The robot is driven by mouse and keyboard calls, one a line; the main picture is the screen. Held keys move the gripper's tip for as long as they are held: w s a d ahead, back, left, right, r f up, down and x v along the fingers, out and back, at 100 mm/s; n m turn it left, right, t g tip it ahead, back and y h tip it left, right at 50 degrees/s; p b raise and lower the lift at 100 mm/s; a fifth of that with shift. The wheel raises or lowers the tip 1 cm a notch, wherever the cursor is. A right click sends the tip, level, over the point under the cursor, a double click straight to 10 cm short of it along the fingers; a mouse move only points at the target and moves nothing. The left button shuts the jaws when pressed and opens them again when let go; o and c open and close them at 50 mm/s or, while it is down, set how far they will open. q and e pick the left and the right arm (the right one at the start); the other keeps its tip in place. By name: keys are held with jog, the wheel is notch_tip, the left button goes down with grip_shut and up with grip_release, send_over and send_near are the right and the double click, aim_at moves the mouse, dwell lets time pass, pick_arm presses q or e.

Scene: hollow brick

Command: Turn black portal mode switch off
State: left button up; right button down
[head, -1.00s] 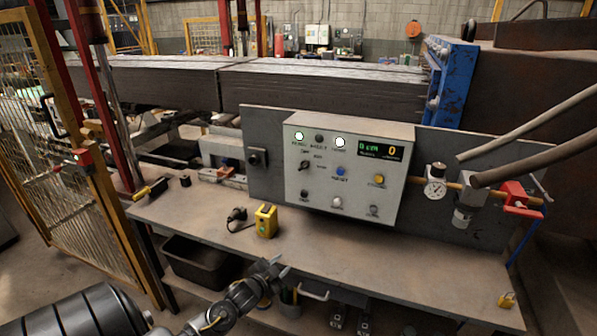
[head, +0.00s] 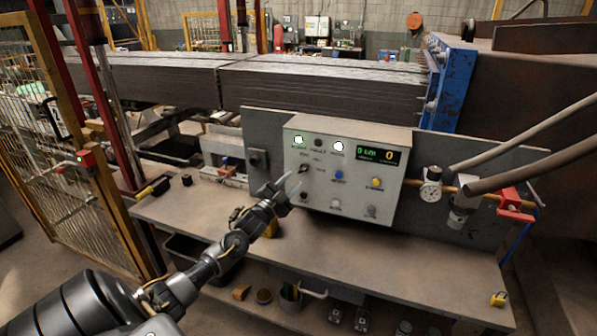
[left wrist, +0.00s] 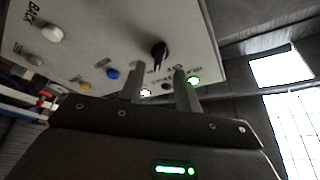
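A black rotary switch (head: 304,169) sits on the left part of the pale control panel (head: 325,208). It also shows in the left wrist view (left wrist: 159,52) as a black knob with a pointed handle. My left gripper (head: 287,187) is at the panel's lower left, below and a little left of the switch in the head view. In the left wrist view its two fingers (left wrist: 160,70) stand apart with nothing between them, and the knob shows just beyond their tips. I cannot tell any touch with the panel. My right gripper is not in view.
The panel also has a blue button (head: 339,175), a yellow button (head: 376,183), lit lamps (head: 299,140) and a display (head: 377,155). A gauge (head: 431,191) and red valve (head: 515,203) are at right. The bench's front right (head: 420,265) is mostly clear.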

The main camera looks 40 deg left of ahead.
aim_at(301, 171)
pick_arm(q)
jog(key=shift+p+x, duration=0.5)
jog(key=shift+x, duration=1.8)
grip_shut()
